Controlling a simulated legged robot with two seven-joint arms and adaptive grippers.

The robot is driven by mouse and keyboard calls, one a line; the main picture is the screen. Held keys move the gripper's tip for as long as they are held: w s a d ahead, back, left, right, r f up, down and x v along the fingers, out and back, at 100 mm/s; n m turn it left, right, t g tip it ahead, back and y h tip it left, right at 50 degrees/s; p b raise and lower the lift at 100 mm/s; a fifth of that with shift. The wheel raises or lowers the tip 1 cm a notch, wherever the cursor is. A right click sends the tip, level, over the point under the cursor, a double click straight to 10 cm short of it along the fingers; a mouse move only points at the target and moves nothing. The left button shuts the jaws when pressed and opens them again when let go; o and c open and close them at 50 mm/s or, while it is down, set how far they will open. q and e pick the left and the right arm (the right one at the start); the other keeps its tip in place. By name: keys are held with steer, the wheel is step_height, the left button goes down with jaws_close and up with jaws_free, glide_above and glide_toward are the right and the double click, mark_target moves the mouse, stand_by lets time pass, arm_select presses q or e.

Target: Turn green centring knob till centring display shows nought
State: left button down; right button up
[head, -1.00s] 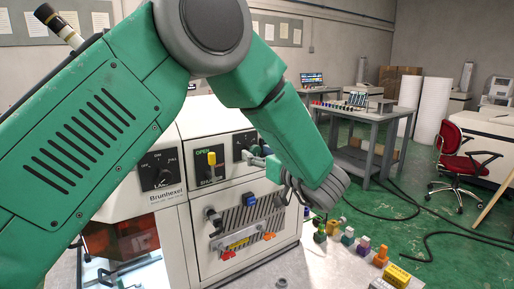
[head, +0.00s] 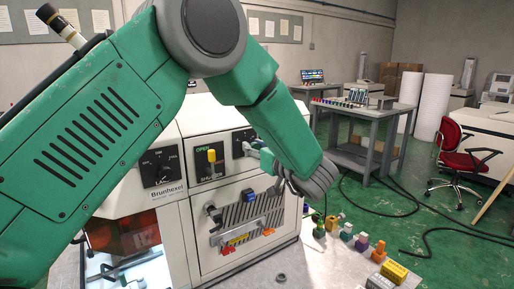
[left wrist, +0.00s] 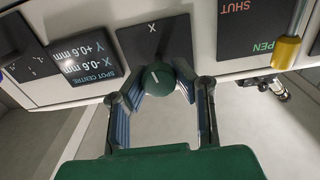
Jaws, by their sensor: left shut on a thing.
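The green centring knob (left wrist: 160,79), with a white pointer line, sits on a black plate marked X in the left wrist view. My left gripper (left wrist: 160,88) has its fingers on both sides of the knob and is shut on it. In the head view, my left gripper (head: 262,157) is at the machine's upper front panel, and the arm partly hides the knob there. The black spot centre display (left wrist: 84,58) appears upside down in the left wrist view and reads X -0.6 mm and Y +0.6 mm. My right gripper is not in view.
A yellow-tipped OPEN/SHUT lever (head: 211,158) is left of the gripper. A black dial (head: 160,170) is farther left. Below are a striped panel (head: 243,214) and small coloured blocks. Several coloured objects, including a yellow block (head: 394,272), lie on the table at right.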

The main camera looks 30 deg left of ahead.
arm_select(q)
steer(key=shift+a+f, duration=0.15)
steer(key=shift+f, duration=0.05)
steer(key=shift+f, duration=0.1)
